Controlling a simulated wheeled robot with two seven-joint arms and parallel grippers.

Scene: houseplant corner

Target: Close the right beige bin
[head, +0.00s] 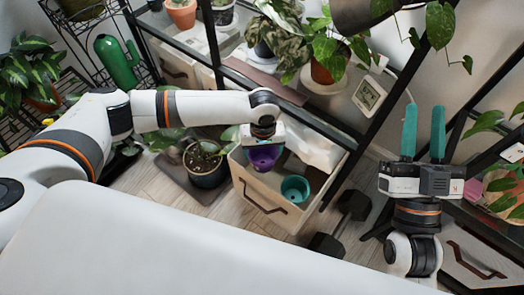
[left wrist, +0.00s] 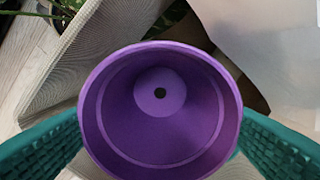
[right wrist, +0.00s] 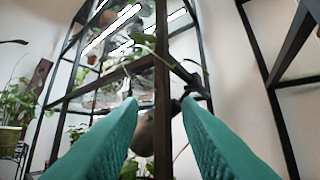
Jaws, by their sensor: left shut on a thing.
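An open beige bin (head: 262,195) with a dark handle stands pulled out on the floor in the middle of the head view. A teal pot (head: 295,189) and whitish translucent stuff (head: 312,150) are in it. My left gripper (head: 263,147) is over the bin's back left part, shut on a purple pot (head: 264,159). The purple pot (left wrist: 160,110) is empty and sits between the teal fingers in the left wrist view; the bin's wall (left wrist: 75,50) shows beside it. My right gripper (head: 424,112) is open and empty, fingers pointing up, right of the bin.
Another beige bin (head: 178,72) stands farther back left, under the black-framed shelf. A light box front with a dark handle (head: 478,262) is at the lower right. A dark dumbbell (head: 340,222) lies right of the open bin. A potted plant (head: 206,170) stands to its left.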

